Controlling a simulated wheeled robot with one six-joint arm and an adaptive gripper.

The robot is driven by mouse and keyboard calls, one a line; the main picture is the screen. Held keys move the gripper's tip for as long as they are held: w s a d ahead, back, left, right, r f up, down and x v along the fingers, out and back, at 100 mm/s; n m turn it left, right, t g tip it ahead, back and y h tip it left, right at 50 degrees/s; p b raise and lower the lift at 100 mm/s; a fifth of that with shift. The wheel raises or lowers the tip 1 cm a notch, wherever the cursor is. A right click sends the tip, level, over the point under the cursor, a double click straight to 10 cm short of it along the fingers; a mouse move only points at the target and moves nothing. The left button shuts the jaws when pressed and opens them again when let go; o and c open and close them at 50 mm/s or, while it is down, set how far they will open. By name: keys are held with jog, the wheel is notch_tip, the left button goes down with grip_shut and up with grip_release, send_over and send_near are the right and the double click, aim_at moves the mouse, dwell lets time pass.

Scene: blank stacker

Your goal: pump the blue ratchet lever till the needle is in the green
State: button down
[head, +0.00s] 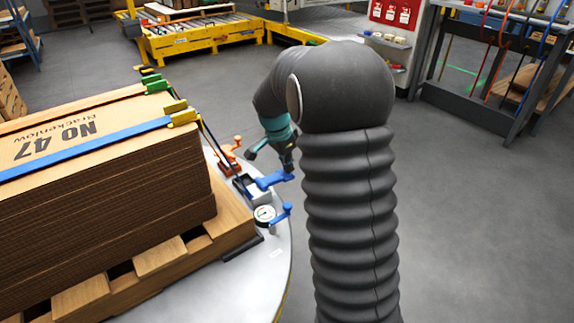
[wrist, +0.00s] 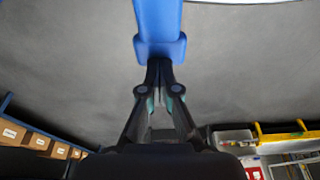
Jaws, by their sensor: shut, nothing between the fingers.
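The blue ratchet lever (head: 274,179) sticks out to the right from a ratchet at the edge of the round table. It also fills the top middle of the wrist view (wrist: 159,30). My gripper (head: 290,168) is shut and empty, its fingertips (wrist: 159,66) right at the lever's end. I cannot tell whether they touch it. A round white gauge (head: 265,214) sits in front of the lever; its needle is too small to read. A blue strap (head: 80,150) runs over a stack of cardboard sheets (head: 130,165).
An orange ratchet (head: 229,157) stands just behind the blue one. A small blue handle (head: 286,208) is beside the gauge. The stack rests on a wooden pallet (head: 160,257) on the pale round table (head: 270,275).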

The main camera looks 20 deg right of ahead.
aim_at(278, 177)
jog(key=v, duration=1.2)
jog(key=shift+s, duration=0.1)
dwell(2.0)
jog(key=s+a+n+t+y, duration=0.1)
jog(key=s+a+n, duration=0.3)
jog(key=s, duration=1.1)
jog(key=s+a+r+n+t+y+p, duration=0.1)
jog(key=s+a+n+t, duration=0.3)
jog(key=s+n, duration=0.7)
jog(key=shift+s+r+y, duration=0.2)
jog(key=shift+s+y, duration=0.1)
jog(key=shift+s, duration=1.6)
